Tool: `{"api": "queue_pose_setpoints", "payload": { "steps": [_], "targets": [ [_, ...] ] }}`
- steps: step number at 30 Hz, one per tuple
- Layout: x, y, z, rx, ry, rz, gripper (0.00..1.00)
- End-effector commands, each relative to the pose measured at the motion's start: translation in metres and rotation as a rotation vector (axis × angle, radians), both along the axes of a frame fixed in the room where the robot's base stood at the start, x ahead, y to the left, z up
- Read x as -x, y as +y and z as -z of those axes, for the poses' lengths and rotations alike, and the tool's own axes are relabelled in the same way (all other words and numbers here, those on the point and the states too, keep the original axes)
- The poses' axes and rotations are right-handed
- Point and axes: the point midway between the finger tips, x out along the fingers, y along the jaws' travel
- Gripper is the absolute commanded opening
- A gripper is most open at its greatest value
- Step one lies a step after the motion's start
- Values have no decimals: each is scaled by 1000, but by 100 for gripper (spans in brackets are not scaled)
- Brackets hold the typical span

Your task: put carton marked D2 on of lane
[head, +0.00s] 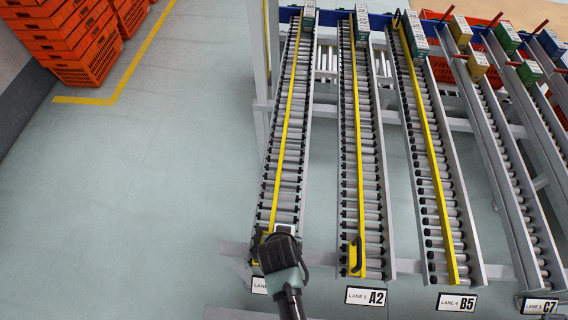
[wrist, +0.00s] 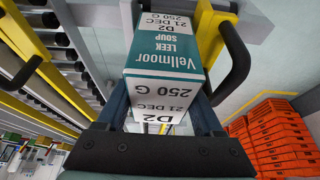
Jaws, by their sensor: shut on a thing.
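A teal and white carton marked D2 (wrist: 165,62), labelled Vellmoor leek soup, 250 G, is between the fingers of my gripper (wrist: 168,120). My gripper is shut on it. In the head view my gripper (head: 272,240) is over the near end of the leftmost roller lane (head: 286,150). My arm hides most of the carton and the lane's label (head: 259,285) there. A yellow bar with a black handle (wrist: 234,62) is close beside the carton in the wrist view. Whether the carton touches the rollers I cannot tell.
To the right are lanes labelled A2 (head: 366,296), B5 (head: 457,302) and C7 (head: 539,306). Cartons stand at the far ends, including one on the leftmost lane (head: 308,18). Yellow bars run along lanes. Orange totes (head: 75,40) are stacked far left. The left floor is clear.

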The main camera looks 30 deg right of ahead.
Motion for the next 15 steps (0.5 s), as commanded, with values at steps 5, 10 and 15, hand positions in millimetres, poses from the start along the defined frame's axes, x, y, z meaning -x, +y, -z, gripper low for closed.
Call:
{"api": "queue_pose_setpoints", "payload": {
  "steps": [5, 10, 15],
  "targets": [
    [-1, 0, -2, 1, -1, 0, 0],
    [-1, 0, -1, 1, -1, 0, 0],
    [-1, 0, -1, 0, -2, 0, 81]
  ]
}}
